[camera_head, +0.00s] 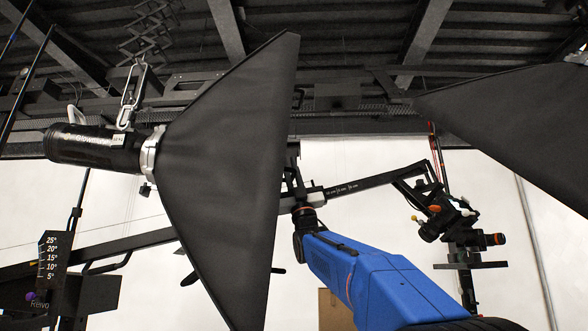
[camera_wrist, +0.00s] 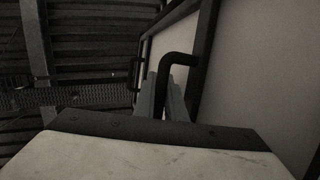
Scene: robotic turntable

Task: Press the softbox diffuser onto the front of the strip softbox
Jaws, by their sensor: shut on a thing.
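The black strip softbox (camera_head: 225,165) hangs at left in the head view, its front edge facing right and seen nearly side-on. The softbox diffuser (camera_wrist: 260,80) shows in the wrist view as pale panels in a dark frame with dark handles. My gripper (camera_wrist: 168,98) has its grey fingers shut on the near hooked handle (camera_wrist: 180,58). In the head view my gripper (camera_head: 293,184) is at the softbox's front edge, small and partly hidden. Dark handles stick out right of that edge. The diffuser's face is hidden there, and I cannot tell whether it is fully seated.
A black light head (camera_head: 95,148) is joined to the back of the softbox. Another dark softbox (camera_head: 520,125) reaches in from the right. A black boom (camera_head: 365,180) carries a camera rig (camera_head: 447,218) behind my blue arm. Pale walls stand behind.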

